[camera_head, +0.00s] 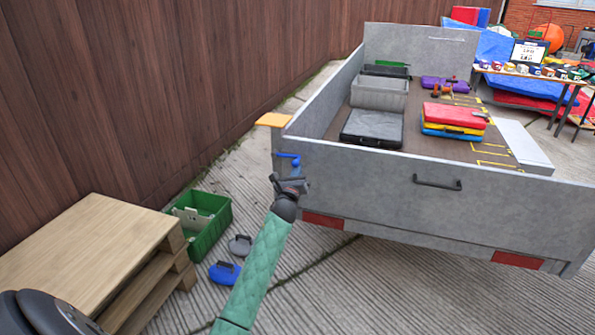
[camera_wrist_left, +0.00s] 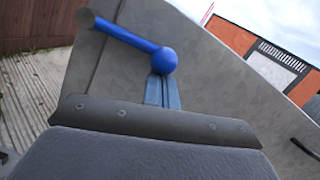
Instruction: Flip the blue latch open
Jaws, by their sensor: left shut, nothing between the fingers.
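The blue latch (camera_head: 291,158) is on the near left corner of the grey trailer's tailgate (camera_head: 370,181). In the left wrist view the latch (camera_wrist_left: 130,38) shows as a blue rod with a round ball end, running up and left across the panel edge. A lighter blue strip (camera_wrist_left: 162,92) lies below the ball. My left gripper (camera_head: 292,184) is shut and empty just below the latch in the head view. In the left wrist view the dark gripper edge hides the lower end of the strip; I cannot tell whether it touches. My right gripper is not in view.
The tailgate has a dark handle (camera_head: 437,183). An orange plate (camera_head: 273,120) sits at the trailer corner. A wooden pallet stack (camera_head: 85,238), a green crate (camera_head: 222,222) and a blue round weight (camera_head: 224,273) stand on the left. Mats and cases lie in the trailer bed.

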